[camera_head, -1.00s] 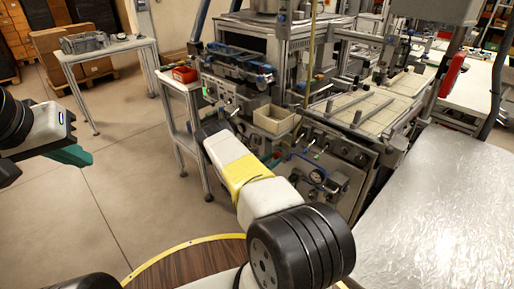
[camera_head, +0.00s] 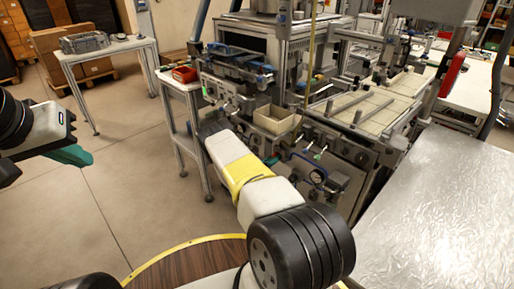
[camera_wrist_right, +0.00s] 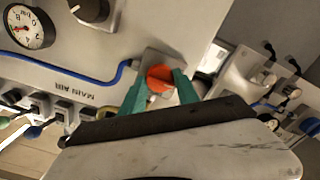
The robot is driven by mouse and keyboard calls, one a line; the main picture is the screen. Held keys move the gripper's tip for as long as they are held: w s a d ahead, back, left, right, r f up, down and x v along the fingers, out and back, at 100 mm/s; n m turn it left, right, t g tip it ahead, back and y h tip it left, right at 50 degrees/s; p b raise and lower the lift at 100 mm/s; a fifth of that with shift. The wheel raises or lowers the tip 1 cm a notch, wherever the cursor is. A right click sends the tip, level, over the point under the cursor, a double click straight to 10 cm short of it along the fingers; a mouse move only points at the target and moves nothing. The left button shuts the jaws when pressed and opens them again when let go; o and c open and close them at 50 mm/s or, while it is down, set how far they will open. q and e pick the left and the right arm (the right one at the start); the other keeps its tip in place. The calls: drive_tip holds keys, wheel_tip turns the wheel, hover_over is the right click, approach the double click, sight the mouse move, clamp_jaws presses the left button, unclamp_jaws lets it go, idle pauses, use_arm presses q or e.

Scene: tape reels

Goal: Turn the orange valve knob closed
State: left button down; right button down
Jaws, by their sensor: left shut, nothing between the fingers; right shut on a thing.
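The orange valve knob (camera_wrist_right: 160,77) sits on a grey plate on the machine panel, in the right wrist view beside the "MAIN AIR" lettering. My right gripper (camera_wrist_right: 160,86) has its green fingers on either side of the knob and is shut on it. The fingers hide part of the knob's sides. In the head view my right arm hides the knob and the right gripper. My left gripper (camera_head: 72,156) is at the left edge of the head view, shut and empty, over open floor and far from the panel.
A dial gauge (camera_wrist_right: 28,25), a black knob (camera_wrist_right: 90,8) and a blue hose (camera_wrist_right: 75,80) are on the panel near the valve. A beige bin (camera_head: 274,120) sits on the machine's front. A metal-topped table (camera_head: 440,210) stands at right.

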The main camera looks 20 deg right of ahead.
drive_tip(key=shift+a, duration=0.1)
drive_tip(key=c, duration=0.9)
unclamp_jaws()
drive_tip(key=v, duration=0.7)
drive_tip(key=shift+s+a, duration=0.15)
drive_tip(key=shift+a, duration=0.15)
